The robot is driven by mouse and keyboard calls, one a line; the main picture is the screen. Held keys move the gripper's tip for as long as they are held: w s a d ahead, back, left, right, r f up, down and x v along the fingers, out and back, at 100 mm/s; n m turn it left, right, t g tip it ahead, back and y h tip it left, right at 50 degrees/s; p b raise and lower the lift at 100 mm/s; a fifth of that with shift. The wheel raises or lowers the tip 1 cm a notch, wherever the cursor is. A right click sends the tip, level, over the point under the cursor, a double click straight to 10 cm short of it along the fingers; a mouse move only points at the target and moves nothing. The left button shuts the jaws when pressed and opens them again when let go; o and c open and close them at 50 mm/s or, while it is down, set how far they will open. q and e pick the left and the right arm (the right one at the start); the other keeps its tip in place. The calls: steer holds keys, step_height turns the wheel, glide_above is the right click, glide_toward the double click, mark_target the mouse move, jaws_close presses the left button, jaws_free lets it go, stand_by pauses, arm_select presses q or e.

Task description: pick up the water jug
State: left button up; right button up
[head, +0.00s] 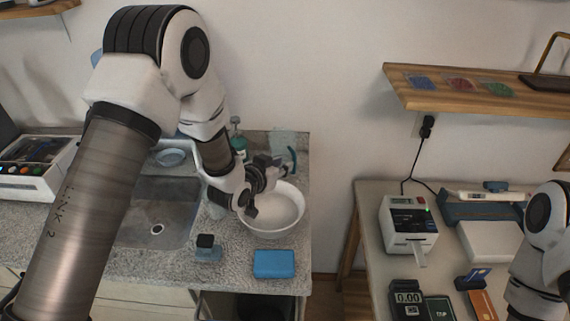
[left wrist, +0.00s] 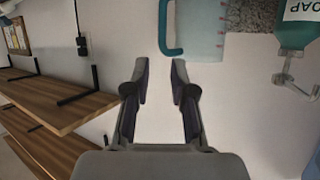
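The water jug (head: 283,143) is clear and pale blue with a teal handle. It stands at the back right of the counter against the wall, its lower part hidden behind my left gripper and the bowl. In the left wrist view the jug (left wrist: 203,32) is at the top, beyond the fingertips, with its teal handle just left of it. My left gripper (head: 270,185) is over the bowl, in front of the jug. In the left wrist view the gripper (left wrist: 163,75) has its fingers apart with nothing between them. My right arm shows at the right edge; its gripper is out of view.
A white bowl (head: 286,223) lies under my left gripper. A soap bottle (left wrist: 296,28) is beside the jug. A blue sponge or box (head: 273,264) and a small dark-capped item (head: 206,245) sit at the counter front. A sink (head: 158,205) is left. A wooden shelf (head: 450,95) projects right.

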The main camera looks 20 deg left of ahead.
mark_target(294, 171)
arm_select(q)
steer(key=f, duration=0.1)
steer(key=w+f, duration=0.1)
steer(key=shift+w+f, duration=0.25)
steer(key=shift+f, duration=0.1)
steer(key=p+x, duration=0.1)
steer(key=x, duration=0.1)
steer(key=p+x, duration=0.1)
steer(key=x, duration=0.1)
steer(key=shift+w+r, duration=0.2)
steer(key=x, duration=0.2)
steer(key=shift+w+d+f+p, duration=0.1)
steer(key=shift+w+f+p, duration=0.1)
steer(key=shift+f+p, duration=0.15)
steer(key=shift+w+f, duration=0.2)
steer(key=shift+f, duration=0.05)
steer(key=shift+s+r, duration=0.15)
jaws_close()
arm_select(e)
steer(key=shift+w+r, duration=0.4)
steer(key=shift+r, duration=0.2)
